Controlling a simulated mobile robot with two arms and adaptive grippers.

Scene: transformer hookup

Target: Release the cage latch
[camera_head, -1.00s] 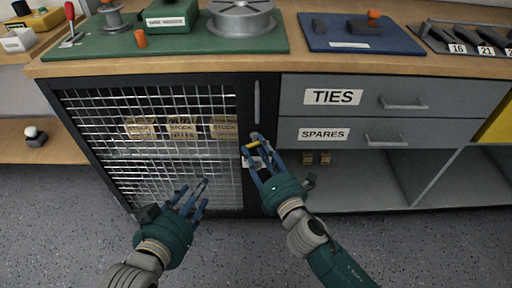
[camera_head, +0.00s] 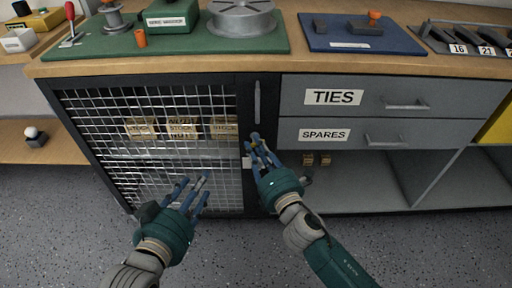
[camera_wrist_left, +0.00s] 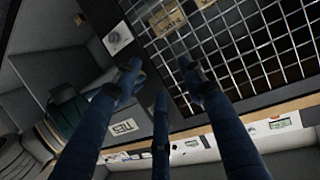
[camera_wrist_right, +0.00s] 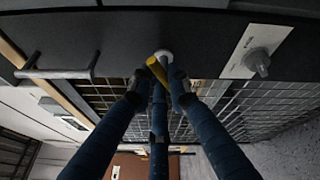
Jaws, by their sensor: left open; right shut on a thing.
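The mesh cage door (camera_head: 243,110) stands shut at the left of the bench front. The cage latch has a yellow handle (camera_wrist_right: 157,70) on a pale round pivot, set on the dark frame beside the mesh. My right gripper (camera_head: 258,143) is shut on this handle; its blue fingers hide most of it in the head view. The right wrist view shows the fingers (camera_wrist_right: 158,82) closed around the yellow part. My left gripper (camera_head: 189,183) is open and empty in front of the lower mesh, apart from it. Its spread fingers also show in the left wrist view (camera_wrist_left: 163,82).
A pale plate with a knob (camera_wrist_right: 257,62) sits near the latch. An upright bar handle (camera_head: 257,101) is above it. Labelled stock boxes (camera_head: 182,128) lie behind the mesh. Drawers marked TIES (camera_head: 333,97) and SPARES (camera_head: 324,134) are to the right, over open shelves.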

